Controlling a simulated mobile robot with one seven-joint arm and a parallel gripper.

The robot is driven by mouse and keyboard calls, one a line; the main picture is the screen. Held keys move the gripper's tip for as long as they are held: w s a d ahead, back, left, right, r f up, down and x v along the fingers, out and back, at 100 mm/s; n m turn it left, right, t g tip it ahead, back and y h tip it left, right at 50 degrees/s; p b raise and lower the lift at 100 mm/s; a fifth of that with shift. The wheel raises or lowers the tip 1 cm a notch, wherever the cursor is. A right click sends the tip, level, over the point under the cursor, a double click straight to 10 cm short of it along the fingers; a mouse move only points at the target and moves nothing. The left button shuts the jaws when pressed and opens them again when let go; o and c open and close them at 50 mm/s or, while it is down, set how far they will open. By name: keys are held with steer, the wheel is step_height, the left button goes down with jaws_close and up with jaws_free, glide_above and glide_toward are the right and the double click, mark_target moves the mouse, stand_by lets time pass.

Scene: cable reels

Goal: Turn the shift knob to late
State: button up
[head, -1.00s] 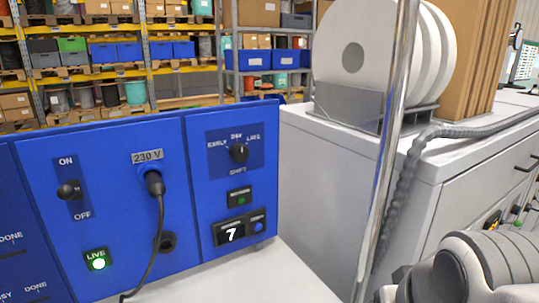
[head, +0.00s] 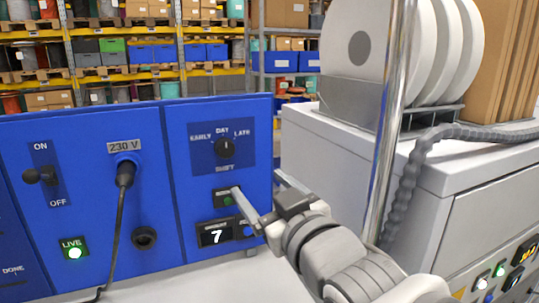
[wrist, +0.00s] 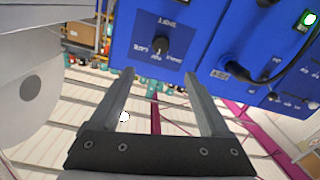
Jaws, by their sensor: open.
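The shift knob (head: 226,147) is a small black dial on the blue panel, with EARLY at its left, DAY above it and LATE at its right. Its mark seems to point up toward DAY, but it is small. My gripper (head: 257,183) is open and empty, in front of the panel, below and right of the knob. In the wrist view the panel is upside down, and the knob (wrist: 160,46) sits just beyond the gap between the fingertips (wrist: 159,74). The fingers do not touch the knob.
An ON/OFF switch (head: 40,176), a 230 V plug (head: 125,172) with a hanging cable and a lit LIVE lamp (head: 74,251) are left of the shift section. A counter showing 7 (head: 217,234) is below. A chrome post (head: 388,130) and grey cabinet (head: 330,160) stand right.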

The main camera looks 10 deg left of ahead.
mark_target(227, 151)
steer(key=p+x, duration=0.3)
steer(key=x, duration=1.4)
steer(key=shift+w+a, duration=0.1)
steer(key=shift+a, duration=0.1)
jaws_close()
